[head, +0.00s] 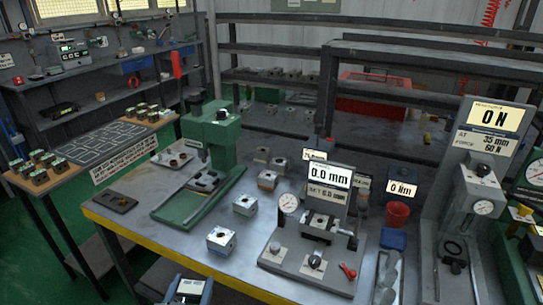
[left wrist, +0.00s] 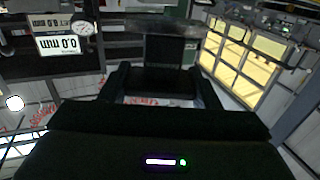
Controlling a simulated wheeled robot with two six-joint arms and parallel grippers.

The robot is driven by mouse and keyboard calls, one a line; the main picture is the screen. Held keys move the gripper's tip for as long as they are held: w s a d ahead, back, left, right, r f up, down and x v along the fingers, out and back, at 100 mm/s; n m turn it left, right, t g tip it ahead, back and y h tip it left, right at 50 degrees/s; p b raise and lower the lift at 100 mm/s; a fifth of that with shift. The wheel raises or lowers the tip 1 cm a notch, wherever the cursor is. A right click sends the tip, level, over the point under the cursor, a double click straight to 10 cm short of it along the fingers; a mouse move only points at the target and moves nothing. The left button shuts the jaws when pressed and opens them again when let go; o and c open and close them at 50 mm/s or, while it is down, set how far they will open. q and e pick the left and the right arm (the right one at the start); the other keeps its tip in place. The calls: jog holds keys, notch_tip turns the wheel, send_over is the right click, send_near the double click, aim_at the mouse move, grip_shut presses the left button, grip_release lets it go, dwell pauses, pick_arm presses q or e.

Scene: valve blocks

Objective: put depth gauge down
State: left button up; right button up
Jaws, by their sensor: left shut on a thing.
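My left gripper (head: 188,287) shows at the bottom edge of the head view, in front of the bench's yellow edge, with a small pale label on top. In the left wrist view my left gripper (left wrist: 160,78) is shut on a dark, blocky thing, which I take to be the depth gauge (left wrist: 165,50). Its detail is lost in shadow. The measuring station (head: 310,240) on the bench has a display (head: 330,176) reading 0.0 mm and a round dial (head: 288,203). My right gripper is not in view.
A green press (head: 212,135) stands on the bench at left, with metal valve blocks (head: 221,240) in front. A red cup (head: 397,214) and a blue block (head: 393,239) stand right of the station. A force tester (head: 485,160) stands far right. A side table (head: 100,150) carries more blocks.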

pick_arm(q)
jog(key=w+d+r+m+g+h, duration=0.1)
jog(key=w+d+r+m+h, duration=0.3)
jog(key=d+r+h, duration=0.1)
jog(key=shift+w+d+r+h, duration=0.35)
jog(key=shift+w+h, duration=0.05)
jog(key=shift+h, duration=0.2)
jog(key=w+a+p, duration=0.1)
jog(key=w, duration=0.3)
jog(key=w+a+f+p, duration=0.1)
jog(key=w, duration=0.4)
jog(key=w+a+p, duration=0.1)
jog(key=w+a, duration=0.1)
jog(key=w, duration=0.2)
jog(key=shift+w+f, duration=0.2)
jog(key=shift+w, duration=0.2)
jog(key=shift+w+a+f+p, duration=0.1)
jog(key=shift+w+a+p, duration=0.1)
jog(key=shift+w, duration=0.3)
jog(key=shift+w+a+p, duration=0.1)
jog(key=shift+w+p, duration=0.1)
jog(key=shift+w, duration=0.25)
notch_tip(320, 180, down, 3)
jog(key=shift+s+d+r, duration=0.1)
